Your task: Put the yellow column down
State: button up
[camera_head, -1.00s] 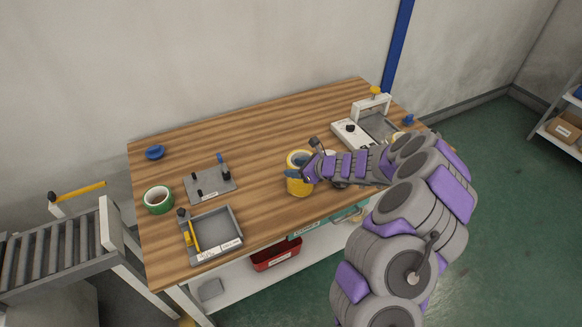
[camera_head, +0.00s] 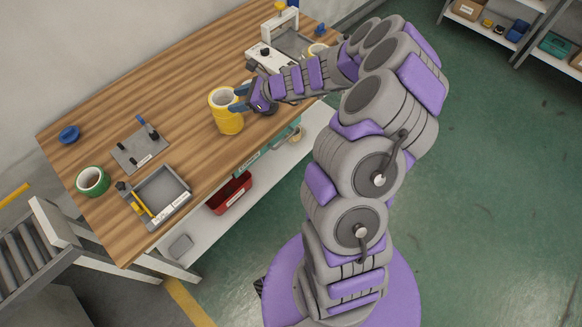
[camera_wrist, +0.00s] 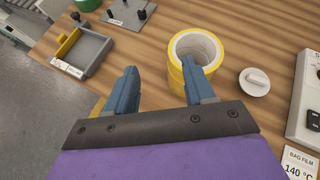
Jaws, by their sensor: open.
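The yellow column (camera_head: 227,112) looks like a stack of yellow tape rolls with a hollow core. It stands upright on the wooden bench (camera_head: 195,75), near its front edge. In the wrist view the yellow column (camera_wrist: 180,57) shows its open top. My gripper (camera_head: 241,98) is at the column's right side in the head view. In the wrist view my gripper (camera_wrist: 160,68) is open. One blue finger overlaps the column's rim and the other is apart to the left. I cannot tell whether the overlapping finger touches the column or reaches inside the core.
A grey tray (camera_head: 161,192), a grey plate with pegs (camera_head: 139,150), a green tape roll (camera_head: 93,181) and a blue object (camera_head: 69,134) lie left. A white lidded device (camera_head: 272,58) stands behind the gripper. A white knobbed disc (camera_wrist: 254,81) lies beside the column.

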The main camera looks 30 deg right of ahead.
jog(key=s+a+r+n+g+y, duration=0.1)
jog(key=s+a+r+n+g, duration=0.1)
jog(key=s+a+r+n, duration=0.25)
jog(key=s+a+r+n+g+y, duration=0.1)
jog(key=s+a+r+n, duration=0.1)
jog(key=a+r+n, duration=0.4)
jog(key=s+a+r+n+g+h, duration=0.1)
jog(key=s+a+n+g, duration=0.15)
jog(key=s, duration=0.35)
jog(key=s+a+r+n+g+h, duration=0.1)
jog(key=s+a+r+n, duration=0.1)
jog(key=s+a, duration=0.25)
jog(key=s+d+n+g+h, duration=0.1)
jog(key=s+d+n+h, duration=0.3)
jog(key=s, duration=0.8)
jog(key=s+d+n+g+h, duration=0.2)
jog(key=s+d+n+h, duration=0.2)
jog(key=s+d, duration=0.5)
jog(key=shift+s+d+r+n+h, duration=0.25)
jog(key=shift+s+n, duration=0.95)
jog(key=shift+s, duration=0.85)
jog(key=shift+a, duration=0.2)
jog(key=shift+c, duration=0.3)
